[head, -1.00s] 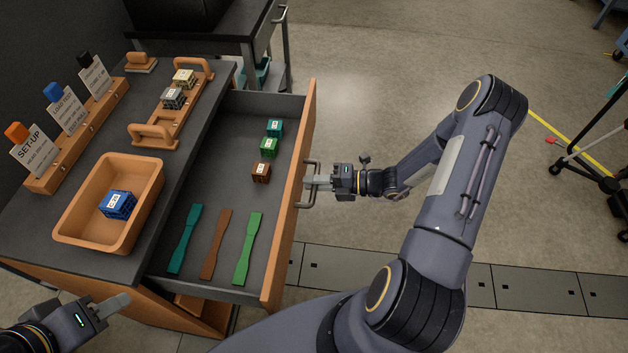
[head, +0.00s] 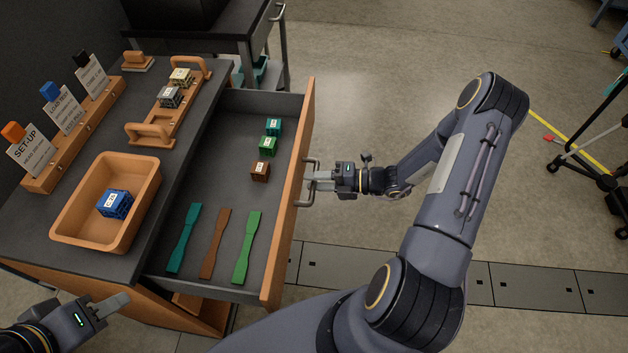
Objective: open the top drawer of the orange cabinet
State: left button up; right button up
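The orange cabinet (head: 190,296) stands at the left with a dark top. Its top drawer (head: 226,188) is pulled far out, with its grey inside in view and its orange front (head: 291,200) facing right. A grey bar handle (head: 307,204) is on that front. My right gripper (head: 318,180) is at the middle of the handle, its fingers slightly apart around the bar; whether they touch it is hard to see. My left gripper (head: 118,304) is at the lower left, near the cabinet's front corner, away from the drawer; its finger gap is not clear.
The drawer holds teal, green and brown blocks (head: 260,169) and flat strips (head: 184,238). On top are an orange tray (head: 143,222) with a blue block (head: 115,204), a handled carrier (head: 152,138) and a sign rack (head: 66,152). Open floor lies right of the drawer.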

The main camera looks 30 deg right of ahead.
jog(key=v, duration=0.7)
jog(key=shift+s, duration=0.1)
